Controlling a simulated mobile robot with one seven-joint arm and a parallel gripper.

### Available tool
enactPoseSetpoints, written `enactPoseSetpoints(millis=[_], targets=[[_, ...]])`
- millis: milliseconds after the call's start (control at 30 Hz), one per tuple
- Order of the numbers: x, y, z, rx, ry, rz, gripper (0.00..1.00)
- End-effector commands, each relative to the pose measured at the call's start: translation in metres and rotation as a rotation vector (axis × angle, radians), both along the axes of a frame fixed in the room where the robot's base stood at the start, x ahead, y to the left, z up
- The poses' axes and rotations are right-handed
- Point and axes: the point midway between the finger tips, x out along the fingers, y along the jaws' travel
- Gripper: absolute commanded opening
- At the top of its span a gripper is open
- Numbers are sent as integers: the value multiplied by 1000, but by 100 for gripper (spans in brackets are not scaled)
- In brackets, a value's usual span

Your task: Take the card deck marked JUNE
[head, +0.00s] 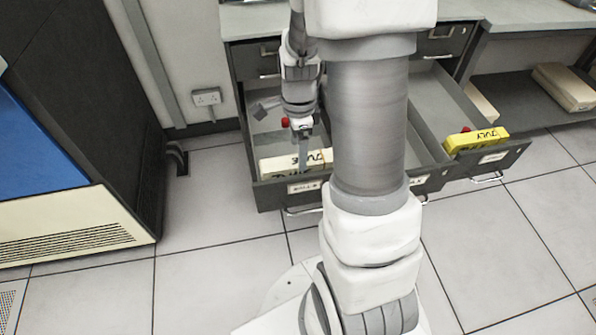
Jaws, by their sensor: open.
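A cream card deck (278,168) stands at the front end of the open left drawer (262,190). Black handwriting on it looks like JUNE, but it is small and partly covered. My gripper (303,153) points down over this deck, with a finger in front of the writing. The gripper is open; whether its fingers are on both sides of the deck or touch it I cannot tell. My arm hides the right part of the deck and drawer.
Pale decks (565,87) lie on a low shelf at right.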

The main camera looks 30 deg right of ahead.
Motion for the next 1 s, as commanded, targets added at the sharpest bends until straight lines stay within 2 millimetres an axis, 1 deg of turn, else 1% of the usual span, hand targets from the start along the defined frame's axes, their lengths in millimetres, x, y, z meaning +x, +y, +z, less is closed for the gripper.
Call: enactPoseSetpoints(millis=[33, 100, 233, 300, 500, 567, 600, 767, 900, 1000], targets=[[-2, 1, -12, 1, 3, 0, 88], [-3, 2, -23, 1, 4, -2, 88], [-3, 3, -41, 1, 3, -2, 88], [-3, 3, -44, 1, 2, -1, 88], [-2, 3, -43, 0, 0, -1, 88], [-2, 3, -43, 0, 0, -1, 77], [-2, 3, -43, 0, 0, -1, 70], [-2, 3, -43, 0, 0, 0, 41], [-2, 3, -43, 0, 0, 0, 16], [-2, 3, -42, 0, 0, 0, 0]])
